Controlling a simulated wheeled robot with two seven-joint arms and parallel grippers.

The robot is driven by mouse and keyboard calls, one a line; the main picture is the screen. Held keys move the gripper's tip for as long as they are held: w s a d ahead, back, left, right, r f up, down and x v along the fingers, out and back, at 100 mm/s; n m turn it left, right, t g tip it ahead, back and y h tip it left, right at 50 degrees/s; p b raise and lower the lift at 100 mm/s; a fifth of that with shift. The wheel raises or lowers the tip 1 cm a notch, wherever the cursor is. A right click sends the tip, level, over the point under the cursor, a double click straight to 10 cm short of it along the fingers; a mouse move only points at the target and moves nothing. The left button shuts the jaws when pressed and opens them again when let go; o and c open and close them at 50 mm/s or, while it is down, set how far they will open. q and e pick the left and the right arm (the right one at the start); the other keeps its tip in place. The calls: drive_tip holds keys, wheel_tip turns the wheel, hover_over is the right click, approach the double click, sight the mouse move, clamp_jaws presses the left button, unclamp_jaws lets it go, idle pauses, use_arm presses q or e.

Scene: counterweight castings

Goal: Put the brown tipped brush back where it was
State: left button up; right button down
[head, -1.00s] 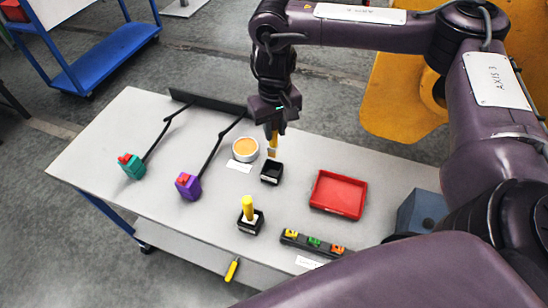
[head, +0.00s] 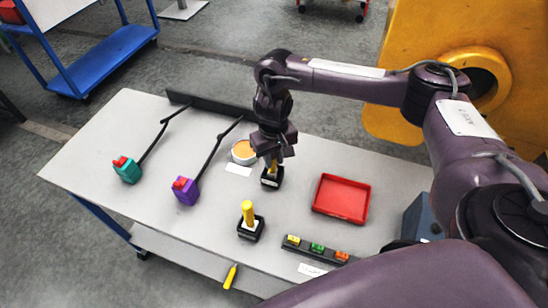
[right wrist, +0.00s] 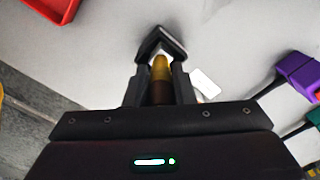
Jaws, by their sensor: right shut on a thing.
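My right gripper (head: 273,158) is shut on a brush (head: 273,167) with a yellow part and a brown part, pointing downward. A small black square holder (head: 271,181) is right under it. The brush's lower end is at the holder's opening or inside it; how deep, I cannot tell. In the right wrist view the brush (right wrist: 160,72) sits between the fingers (right wrist: 160,90), with the black holder (right wrist: 161,42) around or just beyond its far end. A second yellow brush (head: 247,211) stands upright in another black holder (head: 251,231). My left gripper is not in view.
A round tin with orange contents (head: 244,150) stands close left of the gripper. A red tray (head: 341,198) is to the right. A black rack (head: 315,249) with coloured blocks lies in front. Purple (head: 186,191) and teal (head: 126,170) blocks with black rods are left.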

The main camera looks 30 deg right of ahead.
drive_tip(key=c, duration=1.2)
unclamp_jaws()
drive_tip(key=shift+f, duration=0.1)
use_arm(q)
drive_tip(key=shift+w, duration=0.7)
use_arm(e)
drive_tip(key=shift+r, duration=0.2)
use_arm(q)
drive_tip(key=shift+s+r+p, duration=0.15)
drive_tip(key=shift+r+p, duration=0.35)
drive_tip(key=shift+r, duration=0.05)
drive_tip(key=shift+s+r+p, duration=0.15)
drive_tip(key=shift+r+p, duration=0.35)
use_arm(e)
wheel_tip(320, 180, up, 12)
drive_tip(key=shift+f, duration=0.1)
